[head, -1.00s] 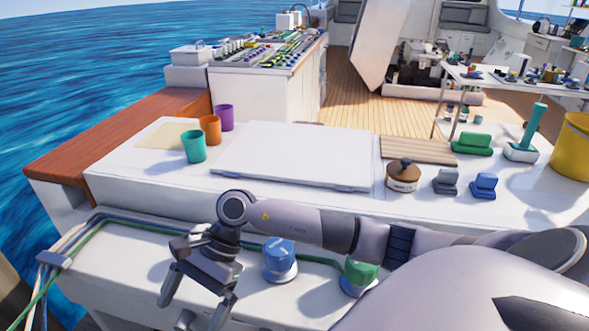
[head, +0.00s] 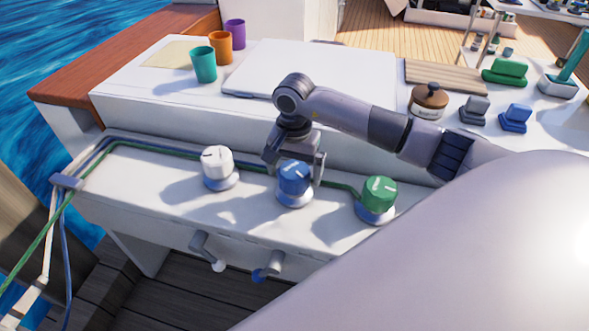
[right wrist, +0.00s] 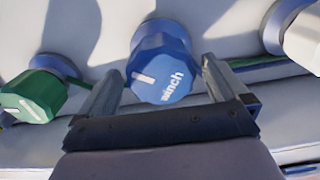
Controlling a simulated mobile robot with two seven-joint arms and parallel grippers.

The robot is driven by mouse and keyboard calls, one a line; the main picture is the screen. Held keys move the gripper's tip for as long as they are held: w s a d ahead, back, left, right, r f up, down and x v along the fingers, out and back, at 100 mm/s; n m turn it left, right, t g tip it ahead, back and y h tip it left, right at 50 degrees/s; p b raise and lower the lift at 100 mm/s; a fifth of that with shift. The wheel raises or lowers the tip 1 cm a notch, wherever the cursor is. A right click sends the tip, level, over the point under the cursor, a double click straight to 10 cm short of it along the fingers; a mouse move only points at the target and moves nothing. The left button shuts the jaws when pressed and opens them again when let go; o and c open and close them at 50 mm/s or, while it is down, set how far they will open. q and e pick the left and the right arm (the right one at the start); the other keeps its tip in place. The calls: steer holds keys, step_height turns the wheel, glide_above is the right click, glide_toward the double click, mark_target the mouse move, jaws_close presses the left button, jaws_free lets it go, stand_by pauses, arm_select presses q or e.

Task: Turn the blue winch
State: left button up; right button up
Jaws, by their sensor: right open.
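The blue winch (head: 294,183) is the middle one of three round knobs on the white ledge. It has a white mark and the word "winch" on its top, readable in the right wrist view (right wrist: 162,76). My right gripper (head: 296,166) is open at the blue winch, with one finger on each side. In the right wrist view the two fingers (right wrist: 161,70) stand apart, with the winch between and beyond their tips. A gap shows beside the winch there; I cannot tell whether either finger touches it. My left gripper is not in view.
A white winch (head: 218,162) stands to the left and a green winch (head: 378,196) to the right. Ropes (head: 150,146) run along the ledge behind them. Two crank handles (head: 268,268) stick out below. Three cups and a lidded pot (head: 429,102) stand on the upper deck.

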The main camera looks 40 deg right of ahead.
steer(key=shift+f, duration=0.15)
steer(key=c, duration=1)
steer(key=shift+m, duration=0.3)
steer(key=m, duration=0.3)
steer(key=shift+m, duration=0.3)
steer(key=shift+m+b, duration=0.3)
steer(key=shift+m, duration=1.7)
